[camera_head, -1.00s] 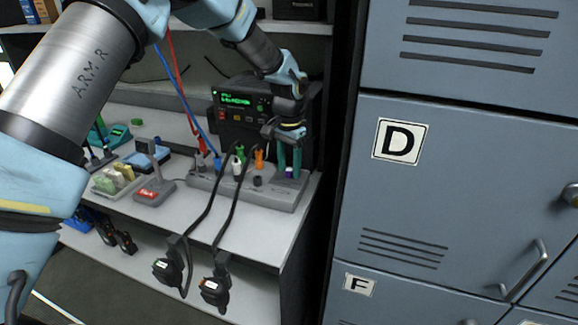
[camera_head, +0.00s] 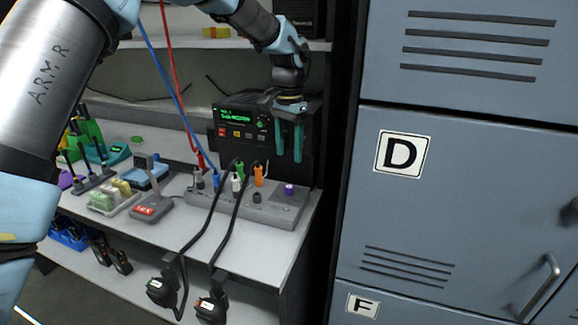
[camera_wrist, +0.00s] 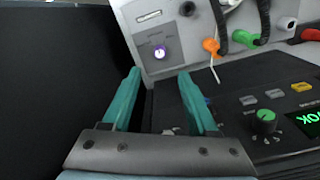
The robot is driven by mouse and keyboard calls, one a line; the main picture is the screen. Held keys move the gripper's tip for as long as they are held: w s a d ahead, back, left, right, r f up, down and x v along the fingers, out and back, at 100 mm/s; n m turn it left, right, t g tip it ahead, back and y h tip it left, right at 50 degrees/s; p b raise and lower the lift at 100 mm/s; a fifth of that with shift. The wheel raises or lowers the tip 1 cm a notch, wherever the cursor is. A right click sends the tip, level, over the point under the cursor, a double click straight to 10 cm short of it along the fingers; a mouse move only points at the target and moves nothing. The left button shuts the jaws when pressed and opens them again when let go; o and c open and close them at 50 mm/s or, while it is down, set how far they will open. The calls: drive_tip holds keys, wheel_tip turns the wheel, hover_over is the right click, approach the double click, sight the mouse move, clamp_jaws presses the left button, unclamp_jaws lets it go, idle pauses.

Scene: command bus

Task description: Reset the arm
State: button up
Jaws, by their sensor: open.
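My gripper (camera_head: 289,142) points down with its two teal fingers apart and nothing between them. In the head view it hangs above the right end of the grey panel (camera_head: 258,211), in front of the black device's right side. The purple knob (camera_head: 289,189) on that panel is below the fingers and clear of them. In the wrist view the open fingers (camera_wrist: 157,100) show with the purple knob (camera_wrist: 160,52) beyond them, and the black device with its green knob (camera_wrist: 266,115) at the right.
The black device (camera_head: 237,133) with a lit green display stands behind the panel. Orange, green, white and blue plugs with cables sit in the panel. Grey lockers marked D (camera_head: 402,154) and F stand to the right. A shelf edge lies above the gripper.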

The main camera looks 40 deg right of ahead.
drive_tip(key=shift+r, duration=0.35)
idle(0.3)
drive_tip(key=w+a+n, duration=0.3)
drive_tip(key=w+a, duration=0.2)
drive_tip(key=a, duration=0.7)
drive_tip(key=w+a+n, duration=0.4)
drive_tip(key=w+a, duration=0.2)
drive_tip(key=a, duration=0.6)
drive_tip(key=s+a+f+n, duration=0.1)
drive_tip(key=s+a+n, duration=0.2)
drive_tip(key=a, duration=0.6)
drive_tip(key=s+a+f+n+t, duration=0.1)
drive_tip(key=s+a+n, duration=0.1)
drive_tip(key=a, duration=0.7)
drive_tip(key=s+a+f+n, duration=0.1)
drive_tip(key=s+a+n, duration=0.2)
drive_tip(key=a, duration=0.6)
drive_tip(key=shift+s+a+n+t, duration=0.2)
drive_tip(key=shift+s+n+t, duration=0.1)
drive_tip(key=shift+s, duration=0.05)
